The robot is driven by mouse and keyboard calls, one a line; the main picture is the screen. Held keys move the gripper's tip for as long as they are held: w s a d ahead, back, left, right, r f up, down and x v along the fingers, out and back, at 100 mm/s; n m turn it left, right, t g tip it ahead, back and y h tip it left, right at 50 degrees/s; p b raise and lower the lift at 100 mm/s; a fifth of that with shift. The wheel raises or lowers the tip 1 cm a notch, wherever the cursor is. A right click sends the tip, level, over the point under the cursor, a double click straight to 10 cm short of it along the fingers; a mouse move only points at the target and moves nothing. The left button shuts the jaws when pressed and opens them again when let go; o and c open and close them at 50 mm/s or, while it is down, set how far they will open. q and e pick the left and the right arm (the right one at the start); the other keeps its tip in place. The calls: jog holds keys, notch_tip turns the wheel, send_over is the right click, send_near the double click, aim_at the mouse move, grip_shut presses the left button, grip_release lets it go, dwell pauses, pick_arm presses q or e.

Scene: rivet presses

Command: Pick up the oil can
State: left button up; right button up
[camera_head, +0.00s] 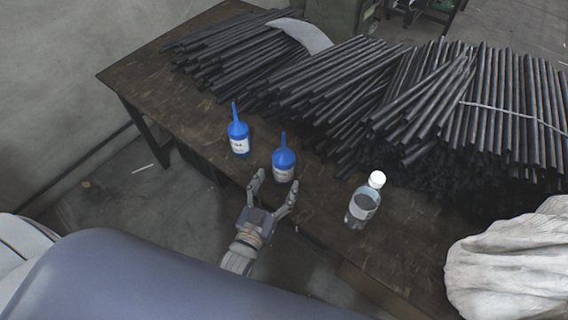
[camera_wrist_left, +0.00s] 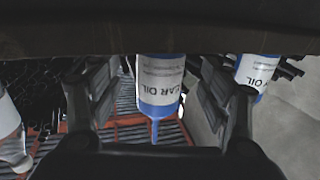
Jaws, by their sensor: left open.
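Two blue oil cans with pointed spouts and white labels stand upright on the dark wooden table. The nearer oil can (camera_head: 284,164) is by the table's front edge; the other oil can (camera_head: 238,136) stands to its left and farther back. My left gripper (camera_head: 275,184) is open at the front edge, its fingers spread toward the nearer can. In the left wrist view, this can (camera_wrist_left: 160,82) shows upside down between the open fingers (camera_wrist_left: 158,95), with gaps at both sides. The other can (camera_wrist_left: 256,70) is outside the right-hand finger. My right gripper is not in view.
The table (camera_head: 150,88) carries a large heap of dark rods (camera_head: 330,85) behind the cans. A clear bottle with a white cap (camera_head: 362,205) stands to the right. A whitish cloth-like bundle (camera_head: 510,262) is at lower right. Bare tabletop lies left of the cans.

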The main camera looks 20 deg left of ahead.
aim_at(280, 177)
pick_arm(q)
jog(key=w, duration=0.4)
jog(key=shift+w+d+r+p, duration=0.1)
jog(key=shift+d+p, duration=0.05)
jog(key=shift+p, duration=0.2)
jog(key=shift+w, duration=0.55)
jog(key=shift+c, duration=0.8)
jog(key=c, duration=1.2)
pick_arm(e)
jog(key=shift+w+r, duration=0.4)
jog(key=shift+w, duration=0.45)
